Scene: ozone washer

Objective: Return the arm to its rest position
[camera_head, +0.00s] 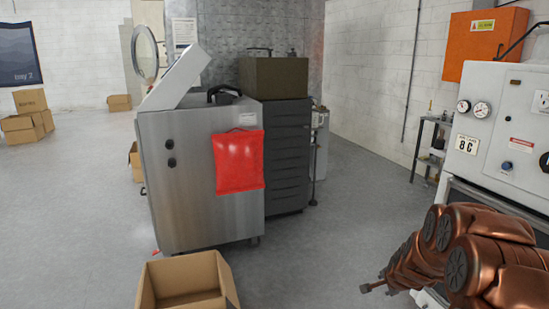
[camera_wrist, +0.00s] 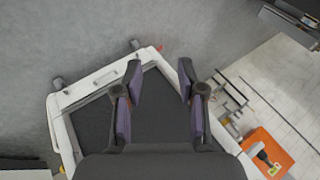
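My arm (camera_head: 465,255), with copper-coloured links, is folded at the lower right of the head view, in front of the white machine. My gripper (camera_wrist: 160,85) shows in the wrist view with its two dark purple-grey fingers spread apart. Nothing is between the fingers. A white-framed unit with a dark panel (camera_wrist: 85,125) lies behind the fingers in that view; the distance to it cannot be told. The gripper's fingers cannot be made out in the head view.
A white machine with gauges (camera_head: 500,125) stands close at the right. A steel washer (camera_head: 190,175) with a red pouch (camera_head: 239,161) stands at centre left. An open cardboard box (camera_head: 185,280) is on the floor in front. The grey floor (camera_head: 335,230) between is clear.

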